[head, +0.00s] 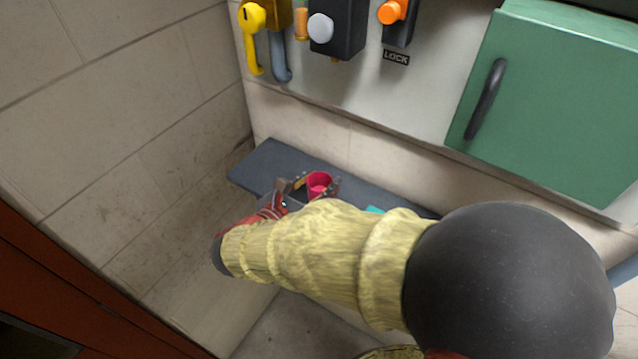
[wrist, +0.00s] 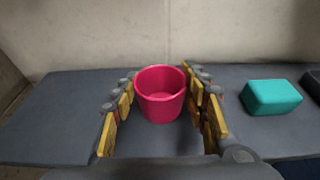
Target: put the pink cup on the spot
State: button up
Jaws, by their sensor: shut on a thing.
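The pink cup (wrist: 160,97) is upright between the two fingers of my gripper (wrist: 160,84) in the wrist view, its open mouth facing up. My gripper is shut on its sides. In the head view the cup (head: 319,183) shows just beyond my gripper (head: 308,187), over the dark grey shelf (head: 262,165). I cannot tell whether its base touches the shelf. I cannot make out a spot in either view.
A teal block (wrist: 271,97) sits on the shelf to the right of the cup, with a dark object (wrist: 312,82) at the frame's edge. The shelf left of the cup is clear. A wall panel with knobs and a green cabinet (head: 555,100) is above.

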jog(key=shift+f, duration=0.15)
jog(key=o, duration=1.1)
jog(key=shift+o, duration=0.2)
